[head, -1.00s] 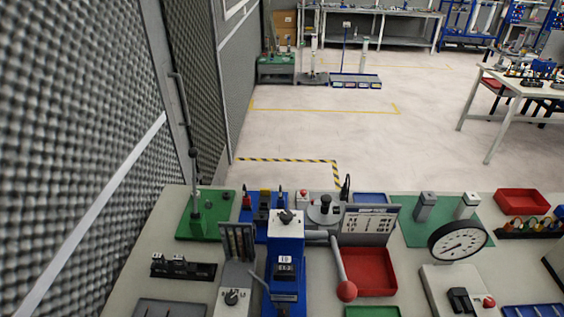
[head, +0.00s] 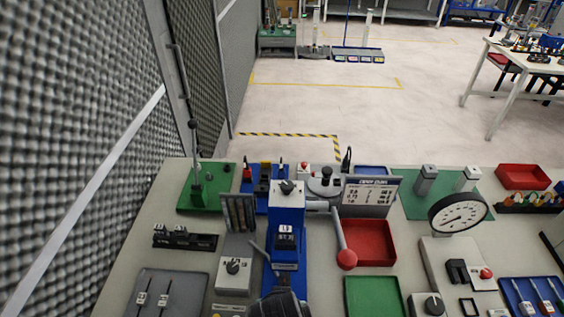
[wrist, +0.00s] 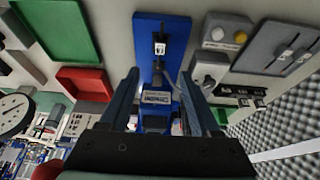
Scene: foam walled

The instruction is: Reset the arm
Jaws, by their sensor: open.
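My gripper (wrist: 159,74) shows in the wrist view with its two dark fingers apart and nothing between them. Beyond the fingers is the blue lever press (wrist: 156,50) with a small counter, seen upside down. The same press (head: 287,220) stands on the bench in the head view, its red-knobbed lever (head: 346,258) hanging to its right. A dark part at the bottom edge of the head view, in front of the press, looks like the end of my arm. The fingers cannot be made out there.
The bench holds a red tray (head: 393,243), a green tray (head: 374,297), a dial gauge (head: 458,214), a grey knob box (head: 235,274) and a green lever stand (head: 206,198). A foam wall (head: 70,120) rises at left. Open floor (head: 290,110) lies beyond the bench.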

